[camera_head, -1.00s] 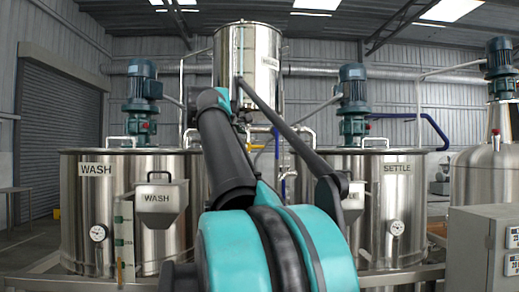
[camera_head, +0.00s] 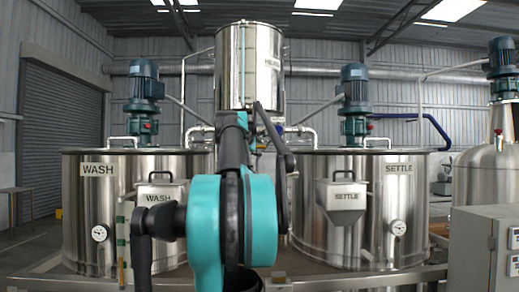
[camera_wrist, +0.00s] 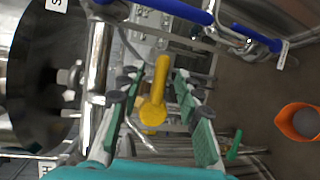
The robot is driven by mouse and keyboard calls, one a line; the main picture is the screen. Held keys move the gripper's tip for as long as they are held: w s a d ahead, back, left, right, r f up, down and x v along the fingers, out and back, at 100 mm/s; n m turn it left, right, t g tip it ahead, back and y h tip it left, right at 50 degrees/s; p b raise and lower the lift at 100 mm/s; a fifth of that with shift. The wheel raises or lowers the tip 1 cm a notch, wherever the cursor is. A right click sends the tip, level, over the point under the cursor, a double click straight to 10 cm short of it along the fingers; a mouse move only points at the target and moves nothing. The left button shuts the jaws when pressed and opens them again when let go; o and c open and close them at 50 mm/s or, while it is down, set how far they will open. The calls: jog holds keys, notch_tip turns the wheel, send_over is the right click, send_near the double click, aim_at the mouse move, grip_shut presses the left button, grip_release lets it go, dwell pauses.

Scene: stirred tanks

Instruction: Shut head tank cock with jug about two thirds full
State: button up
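The head tank (camera_head: 235,70) is the tall steel cylinder at the upper middle of the head view; my arm covers the area below it. In the wrist view a yellow cock lever (camera_wrist: 160,76) lies in the middle, between the two green-padded fingers of my gripper (camera_wrist: 154,84). The fingers are apart, with gaps on both sides of the lever, and I see no grip on it. An orange jug (camera_wrist: 281,122) stands at the right of the wrist view, seen from above. Its inside looks grey; I cannot tell the level.
Blue pipes (camera_wrist: 248,36) cross the upper right of the wrist view. Steel pipework (camera_wrist: 97,60) stands close left of the fingers. The WASH tank (camera_head: 85,215) and SETTLE tank (camera_head: 405,195) flank my arm. A grey cabinet (camera_head: 475,245) stands at the right.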

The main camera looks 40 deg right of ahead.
jog(key=shift+w+d+f, duration=0.1)
jog(key=shift+w+d, duration=0.25)
jog(key=shift+d, duration=0.2)
grip_shut()
jog(key=shift+f+m+y, duration=0.6)
jog(key=shift+m+y, duration=0.1)
jog(key=shift+m, duration=0.5)
jog(key=shift+w+a+f+m+y, duration=0.2)
jog(key=shift+f+m+y, duration=0.15)
jog(key=shift+m+y, duration=0.4)
